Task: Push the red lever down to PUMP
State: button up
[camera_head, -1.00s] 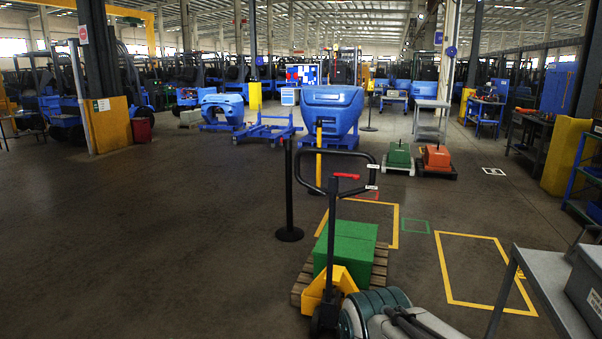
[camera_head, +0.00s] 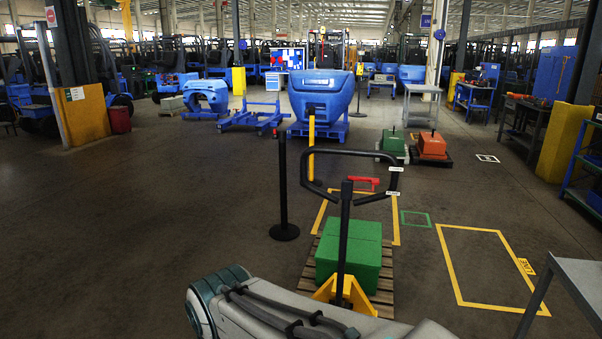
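The red lever (camera_head: 364,184) sits on the black loop handle (camera_head: 312,184) of a pallet jack, right of its upright shaft, and lies roughly level. Two small white labels are on the right side of the handle, one above and one below the lever's height; their print is too small to read. The jack's yellow base (camera_head: 343,292) stands at a wooden pallet (camera_head: 384,301) carrying green blocks (camera_head: 347,254). My arm crosses the bottom of the view, in front of the jack's foot. My gripper is not in view, so its state is hidden.
A black post (camera_head: 284,232) stands just left of the jack. A grey table (camera_head: 583,283) is at the lower right. Yellow floor outlines (camera_head: 440,245) and a small green square (camera_head: 415,219) mark the floor on the right. The floor on the left is clear.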

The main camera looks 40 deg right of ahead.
aim_at(374, 181)
jog(key=z, duration=0.35)
jog(key=i, duration=1.05)
jog(key=z, duration=0.85)
jog(key=i, duration=0.25)
jog(key=z, duration=0.15)
